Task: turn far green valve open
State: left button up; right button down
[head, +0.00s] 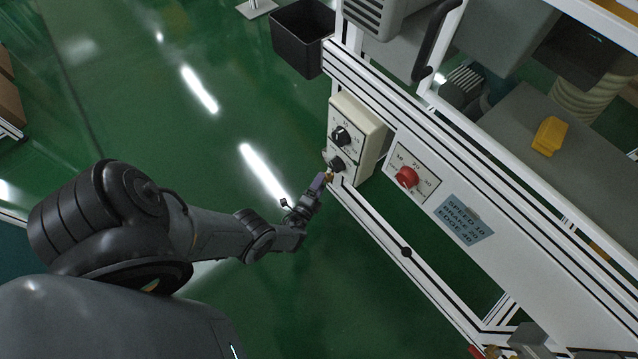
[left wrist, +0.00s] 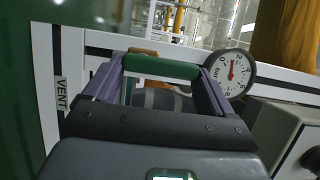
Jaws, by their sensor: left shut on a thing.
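The green valve handle (left wrist: 160,67) lies crosswise between the purple fingers of my left gripper in the left wrist view. My left gripper (left wrist: 160,85) is shut on it, with a finger at each end of the handle. A brass-coloured part shows just behind the handle. In the head view my left gripper (head: 322,181) is at the frame's near edge, just below the cream control box; the green handle is hidden there. A label reading VENT (left wrist: 62,93) is on the white rail left of the gripper. My right gripper is not seen.
A round gauge (left wrist: 230,72) stands right of the handle. The cream box (head: 368,132) with black knobs is close to my gripper. A red knob (head: 407,177) and a blue sign (head: 464,219) are on the panel. A black bin (head: 296,45) stands behind. Open green floor lies left.

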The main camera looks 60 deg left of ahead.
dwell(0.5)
pick_arm(q)
jog(key=o, duration=0.8)
jog(key=shift+o, duration=0.2)
jog(key=p+v, duration=0.2)
jog(key=v, duration=0.9)
jog(key=shift+a, duration=0.15)
